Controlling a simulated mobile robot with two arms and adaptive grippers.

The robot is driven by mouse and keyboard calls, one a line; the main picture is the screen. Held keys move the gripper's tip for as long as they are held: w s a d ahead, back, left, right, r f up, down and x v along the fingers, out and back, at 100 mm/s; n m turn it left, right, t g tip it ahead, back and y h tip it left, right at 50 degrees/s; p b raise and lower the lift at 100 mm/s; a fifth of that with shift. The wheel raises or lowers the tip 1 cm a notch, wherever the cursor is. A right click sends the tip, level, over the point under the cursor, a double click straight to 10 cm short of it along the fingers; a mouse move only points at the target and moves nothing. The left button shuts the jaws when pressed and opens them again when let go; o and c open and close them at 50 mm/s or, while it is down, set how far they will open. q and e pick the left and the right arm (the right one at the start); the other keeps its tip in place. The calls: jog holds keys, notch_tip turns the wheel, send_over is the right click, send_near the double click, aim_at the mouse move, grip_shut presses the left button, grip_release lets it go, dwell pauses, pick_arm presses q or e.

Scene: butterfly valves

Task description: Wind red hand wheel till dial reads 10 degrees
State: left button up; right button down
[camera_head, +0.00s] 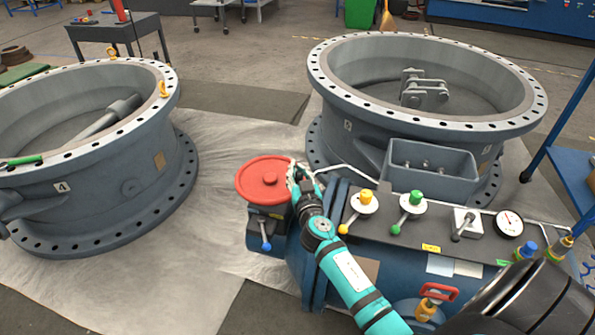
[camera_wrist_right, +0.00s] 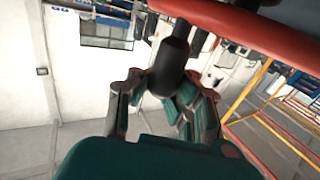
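The red hand wheel (camera_head: 268,180) lies flat on the left end of the blue-grey valve actuator. In the right wrist view its red rim (camera_wrist_right: 250,32) crosses the top, and a black handle (camera_wrist_right: 168,66) sticks out from it. My right gripper (camera_head: 300,178) is at the wheel's right edge. In the wrist view its fingers (camera_wrist_right: 166,88) lie on both sides of the handle and seem to touch it. The round white dial (camera_head: 509,224) with a dark needle is at the actuator's right; its reading is too small to tell. My left gripper is not in view.
Yellow (camera_head: 365,198) and green (camera_head: 416,198) knobs with levers stand on the actuator top. A blue-tipped lever (camera_head: 265,240) hangs below the wheel. A large valve ring (camera_head: 330,95) stands behind, another (camera_head: 95,190) at left. Bare floor sheet lies between.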

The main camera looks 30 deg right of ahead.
jog(key=shift+s+d+f, duration=0.25)
jog(key=shift+d+f, duration=0.05)
jog(key=shift+d, duration=0.15)
dwell(0.5)
jog(key=c, duration=1.1)
grip_release()
jog(key=shift+s+d+r, duration=0.1)
jog(key=shift+s, duration=0.15)
jog(key=shift+w+a+r, duration=0.1)
jog(key=shift+w+a, duration=0.15)
jog(key=shift+s+a, duration=0.2)
jog(key=shift+s, duration=0.1)
jog(key=v, duration=1.1)
jog(key=shift+s, duration=0.15)
